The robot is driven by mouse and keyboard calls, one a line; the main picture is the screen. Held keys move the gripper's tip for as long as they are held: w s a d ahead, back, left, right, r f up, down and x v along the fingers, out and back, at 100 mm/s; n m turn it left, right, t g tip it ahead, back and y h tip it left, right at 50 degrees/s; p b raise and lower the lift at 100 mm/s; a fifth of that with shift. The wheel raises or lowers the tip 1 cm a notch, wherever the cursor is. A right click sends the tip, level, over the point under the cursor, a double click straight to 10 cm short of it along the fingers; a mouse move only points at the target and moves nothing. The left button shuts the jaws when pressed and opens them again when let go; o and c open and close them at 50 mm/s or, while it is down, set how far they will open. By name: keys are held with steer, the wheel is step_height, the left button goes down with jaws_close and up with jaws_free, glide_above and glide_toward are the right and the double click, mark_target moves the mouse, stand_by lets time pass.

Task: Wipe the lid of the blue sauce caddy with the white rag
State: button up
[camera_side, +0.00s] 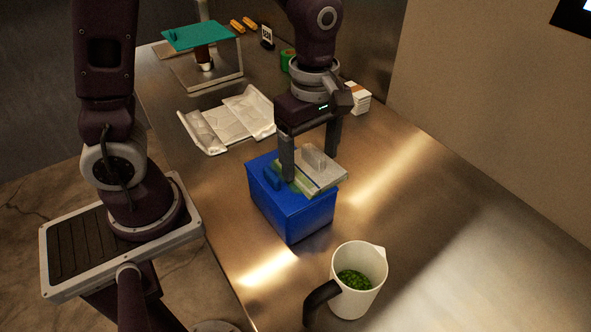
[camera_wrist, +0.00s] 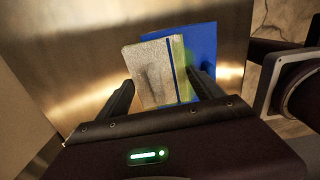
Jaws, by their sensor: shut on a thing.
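The blue sauce caddy (camera_side: 292,217) stands on the steel counter, its blue lid on top with a small raised blue part (camera_side: 271,180) near the left edge. The wrist view shows the rag (camera_wrist: 148,72) between the fingers and bare blue lid (camera_wrist: 202,42) beyond.
A white jug (camera_side: 372,262) with green contents and a black handle stands in front of the caddy. White stacked items (camera_side: 357,98) sit by the wall. The counter's right is clear.

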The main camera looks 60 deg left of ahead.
steer(key=shift+a, duration=1.15)
steer(key=shift+d, duration=0.1)
steer(key=shift+d+f, duration=0.1)
steer(key=shift+d, duration=1)
steer(key=o, duration=1.1)
steer(key=shift+c, duration=0.2)
steer(key=shift+f, duration=0.35)
